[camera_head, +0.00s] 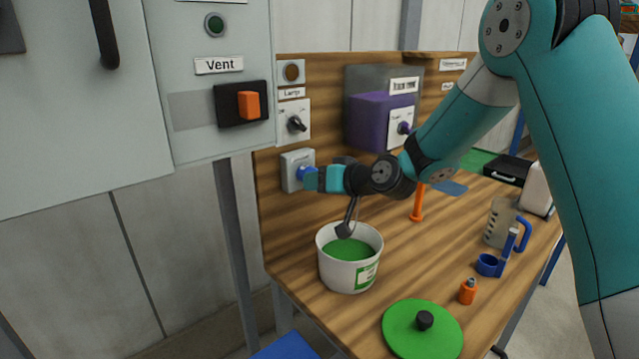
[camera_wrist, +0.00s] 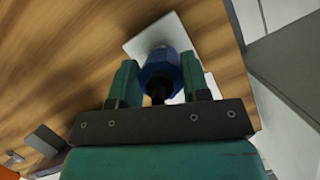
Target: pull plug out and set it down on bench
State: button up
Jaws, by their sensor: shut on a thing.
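A blue plug (camera_head: 305,173) is at the front of a white socket box (camera_head: 290,176) on the wooden back panel. My gripper (camera_head: 309,178) is shut on the plug, its teal fingers reaching in from the right. In the wrist view the plug (camera_wrist: 160,72) sits between both fingers of my gripper (camera_wrist: 160,78), with the white socket plate (camera_wrist: 143,42) behind it. The plug's front end is hidden, so I cannot tell how deep it sits. The wooden bench (camera_head: 400,255) lies below and to the right.
A white bucket with green contents (camera_head: 349,272) stands below my gripper. A green lid (camera_head: 400,338), a small orange bottle (camera_head: 467,292), a blue cup (camera_head: 488,265) and a jug (camera_head: 498,225) are on the bench. An orange post (camera_head: 417,203) stands upright. Bare wood lies between bucket and jug.

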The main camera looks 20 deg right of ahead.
jog(key=shift+s+d+b, duration=0.35)
jog(key=shift+s+b, duration=0.2)
jog(key=shift+s, duration=0.25)
jog(key=shift+s+d+b, duration=0.3)
jog(key=shift+s+b, duration=0.2)
jog(key=shift+s, duration=0.25)
jog(key=shift+s, duration=0.1)
jog(key=shift+s+d+b, duration=0.3)
jog(key=shift+s+b, duration=0.2)
jog(key=shift+s, duration=0.15)
jog(key=shift+s+d+b, duration=0.25)
jog(key=shift+s+b, duration=0.2)
jog(key=shift+s, duration=0.2)
